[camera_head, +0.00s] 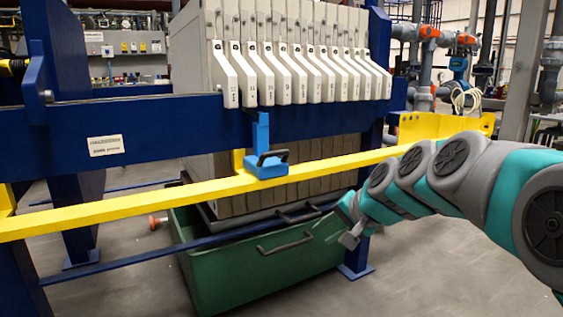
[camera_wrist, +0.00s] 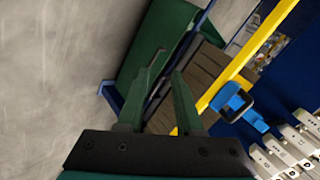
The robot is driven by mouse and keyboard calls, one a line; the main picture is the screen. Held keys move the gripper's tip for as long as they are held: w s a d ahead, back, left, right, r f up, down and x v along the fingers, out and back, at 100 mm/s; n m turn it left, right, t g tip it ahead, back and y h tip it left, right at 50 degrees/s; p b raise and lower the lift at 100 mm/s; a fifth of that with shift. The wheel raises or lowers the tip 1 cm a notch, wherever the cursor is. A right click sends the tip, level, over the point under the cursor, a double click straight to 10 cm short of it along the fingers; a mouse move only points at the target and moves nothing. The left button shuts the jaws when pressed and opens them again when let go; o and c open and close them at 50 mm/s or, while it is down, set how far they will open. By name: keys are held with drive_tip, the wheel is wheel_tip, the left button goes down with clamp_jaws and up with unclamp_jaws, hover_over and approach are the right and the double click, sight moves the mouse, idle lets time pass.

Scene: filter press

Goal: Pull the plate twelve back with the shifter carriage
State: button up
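The blue shifter carriage (camera_head: 266,171) sits on the yellow rail, with a black handle (camera_head: 274,156) on top and a blue upright arm (camera_head: 261,130) rising near the leftmost plate handles. In the wrist view the carriage (camera_wrist: 228,97) is right of my fingers. The filter plates (camera_head: 262,20) stand in a pack with a row of white handles (camera_head: 250,80); their numbers are too small to read, so I cannot tell which is plate twelve. My gripper (camera_head: 349,236) is below and right of the carriage, apart from it. Its fingers (camera_wrist: 169,64) are open and empty.
The yellow rail (camera_head: 120,202) runs along the blue beam (camera_head: 170,120). A green bin (camera_head: 260,265) with dark handles stands below the plates, close behind my gripper. Open grey floor (camera_head: 430,270) lies at lower right. Pipes (camera_head: 425,60) stand behind.

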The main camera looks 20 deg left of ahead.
sight(272, 163)
drive_tip(key=w+a+r+m+t+y+b, duration=0.1)
drive_tip(key=w+a+r, duration=0.2)
drive_tip(key=w+a, duration=0.2)
drive_tip(key=w+a+r+m+t+y+b, duration=0.1)
drive_tip(key=w+a+r+m+t+y, duration=0.1)
drive_tip(key=w+a+r, duration=0.2)
drive_tip(key=w+a+r+m+t+y+b, duration=0.1)
drive_tip(key=w+a+r+m, duration=0.1)
drive_tip(key=w+a, duration=0.5)
drive_tip(key=shift+w+r+t+y, duration=0.25)
drive_tip(key=shift+r+t+y, duration=0.15)
drive_tip(key=shift+r, duration=0.45)
drive_tip(key=shift+p+x, duration=0.65)
drive_tip(key=shift+x, duration=3.1)
drive_tip(key=shift+w, duration=0.1)
drive_tip(key=shift+c, duration=0.2)
clamp_jaws()
drive_tip(key=shift+f, duration=0.1)
